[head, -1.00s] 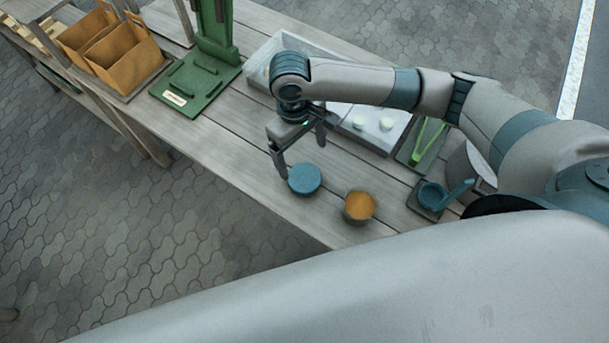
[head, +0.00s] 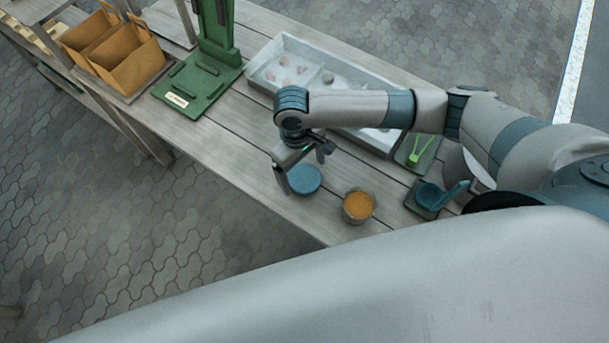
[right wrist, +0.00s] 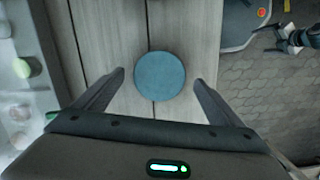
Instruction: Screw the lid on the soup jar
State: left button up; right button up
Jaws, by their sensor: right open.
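The blue round lid (head: 304,180) lies flat on the wooden table near its front edge. It also shows in the right wrist view (right wrist: 160,76), centred ahead of the fingers. The soup jar (head: 358,207) stands open and upright to the right of the lid, with orange soup in it. My right gripper (head: 303,172) is open above the lid, its fingers on either side of it in the picture. In the right wrist view the open fingers (right wrist: 160,85) flank the lid without visibly touching it.
Right of the jar are a blue ladle in a holder (head: 433,197) and green tongs on a dark tray (head: 418,150). A white divided tray (head: 330,64) with food pieces stands behind.

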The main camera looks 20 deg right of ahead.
jog(key=shift+d+f, duration=0.1)
jog(key=shift+f, duration=0.8)
jog(key=c, duration=1.1)
